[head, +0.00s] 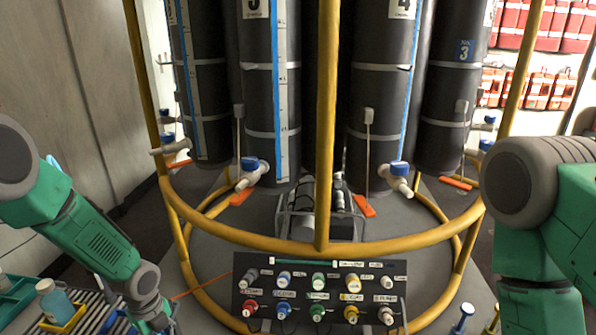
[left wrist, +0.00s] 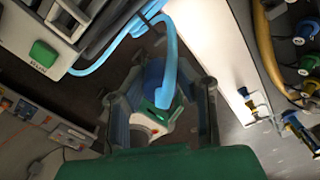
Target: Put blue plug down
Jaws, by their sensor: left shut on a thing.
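My left gripper (head: 160,322) is low at the bottom left in the head view, beside the slatted surface, its fingertips cut off or unclear. In the left wrist view my left gripper (left wrist: 158,92) has its two fingers on either side of a blue piece, which I take for the blue plug (left wrist: 153,72). A white and green part and a light blue band lie across it, so its outline is partly hidden. I cannot tell whether it touches anything below. My right arm is at the right in the head view, but its gripper is not visible.
A black panel (head: 262,293) with rows of coloured, labelled plugs stands below the yellow rail (head: 300,246). Blue and yellow fittings (head: 463,316) stand at lower right. Dark cylinders with blue valves (head: 250,165) rise behind.

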